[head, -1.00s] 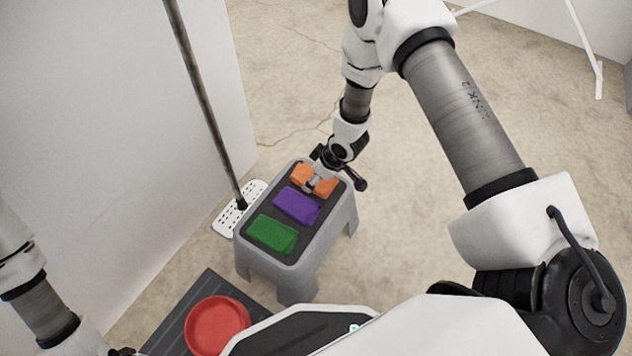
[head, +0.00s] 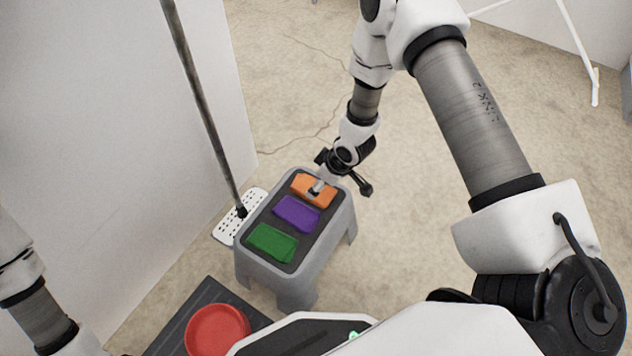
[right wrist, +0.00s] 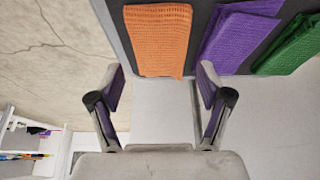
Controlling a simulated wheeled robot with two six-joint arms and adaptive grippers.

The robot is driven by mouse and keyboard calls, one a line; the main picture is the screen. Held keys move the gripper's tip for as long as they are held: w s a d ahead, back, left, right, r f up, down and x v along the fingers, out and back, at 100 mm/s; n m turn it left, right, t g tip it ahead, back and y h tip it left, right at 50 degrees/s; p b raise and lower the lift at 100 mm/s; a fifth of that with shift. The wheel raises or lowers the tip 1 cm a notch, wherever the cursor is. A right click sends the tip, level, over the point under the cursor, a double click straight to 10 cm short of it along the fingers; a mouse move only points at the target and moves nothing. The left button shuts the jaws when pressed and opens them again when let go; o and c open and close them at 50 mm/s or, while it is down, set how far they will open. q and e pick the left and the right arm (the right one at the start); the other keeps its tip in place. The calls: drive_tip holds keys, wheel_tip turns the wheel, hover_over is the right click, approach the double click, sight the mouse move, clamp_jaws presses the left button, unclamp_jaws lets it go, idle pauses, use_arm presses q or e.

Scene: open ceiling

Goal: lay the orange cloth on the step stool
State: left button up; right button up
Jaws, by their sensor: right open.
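The orange cloth (head: 303,182) lies folded on the dark top of the grey step stool (head: 243,264), at its far end. In the right wrist view the orange cloth (right wrist: 158,40) lies flat against the stool top, beyond my fingertips. My right gripper (head: 318,189) is just over the cloth in the head view. In the right wrist view my right gripper (right wrist: 162,72) is open, with its fingers spread and nothing between them. Only part of my left arm shows at the lower left; its gripper is out of view.
A purple cloth (head: 297,214) and a green cloth (head: 272,243) lie beside it on the stool. A white perforated mop head (head: 228,228) with a pole stands left of the stool by the wall. A red bowl (head: 217,328) is in front. The floor to the right is clear.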

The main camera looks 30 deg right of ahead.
drive_tip(key=p+v, duration=0.3)
drive_tip(key=v, duration=0.5)
drive_tip(key=s+a+f+m+g+h, duration=0.1)
drive_tip(key=s+f+m+g, duration=0.1)
drive_tip(key=s, duration=0.9)
drive_tip(key=s+a+f+m+g+h, duration=0.1)
drive_tip(key=s+f+m, duration=0.3)
drive_tip(key=s, duration=0.8)
drive_tip(key=shift+s+a+f+m+g, duration=0.2)
drive_tip(key=shift+a+f+m+g, duration=0.15)
drive_tip(key=shift+f+g, duration=0.15)
